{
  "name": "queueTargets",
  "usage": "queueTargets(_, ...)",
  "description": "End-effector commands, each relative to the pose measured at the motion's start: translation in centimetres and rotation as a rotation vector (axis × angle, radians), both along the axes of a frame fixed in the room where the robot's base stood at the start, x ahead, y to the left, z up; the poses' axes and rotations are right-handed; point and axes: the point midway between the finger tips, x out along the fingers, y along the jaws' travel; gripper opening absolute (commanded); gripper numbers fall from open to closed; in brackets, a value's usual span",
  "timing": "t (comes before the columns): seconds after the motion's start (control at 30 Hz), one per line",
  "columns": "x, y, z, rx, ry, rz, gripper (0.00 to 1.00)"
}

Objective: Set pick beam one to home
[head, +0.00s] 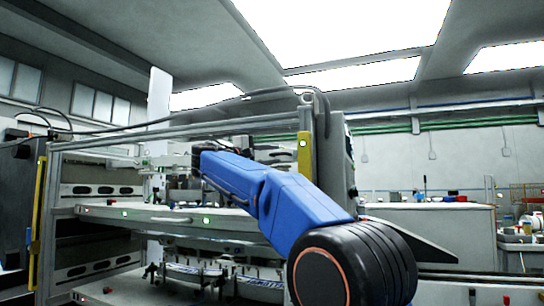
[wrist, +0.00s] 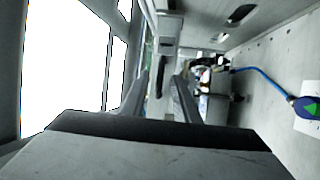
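A light grey horizontal beam or shelf (head: 165,219) with small green lights crosses the machine's frame in the head view. I cannot tell whether it is pick beam one, and no label for it is readable. My blue arm reaches into the machine from the right, above this shelf. In the wrist view my gripper (wrist: 162,88) has its two grey fingers apart, with nothing held between them. In the head view its fingers cannot be made out beyond the dark wrist end.
Yellow upright strips (head: 304,153) mark the machine's frame posts. Below the shelf hang several mechanisms over white curved parts (head: 262,283). In the wrist view a blue cable (wrist: 262,76) runs to a blue-and-green round part (wrist: 307,108) at the right. A grey cabinet (head: 430,225) stands behind right.

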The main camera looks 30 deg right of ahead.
Motion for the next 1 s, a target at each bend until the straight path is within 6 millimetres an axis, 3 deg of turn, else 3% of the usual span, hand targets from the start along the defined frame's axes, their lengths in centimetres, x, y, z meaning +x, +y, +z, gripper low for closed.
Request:
queueTargets(0.33,0.1,-0.4,0.1,0.0,0.0,0.001,0.28)
queueTargets(0.37,0.1,-0.4,0.1,0.0,0.0,0.001,0.26)
queueTargets(0.47,0.1,-0.4,0.1,0.0,0.0,0.001,0.02)
queueTargets(0.7,0.3,-0.5,0.0,0.0,0.0,0.0,0.0)
queueTargets(1.0,3.7,-4.9,0.0,-0.001,0.0,-0.002,0.0)
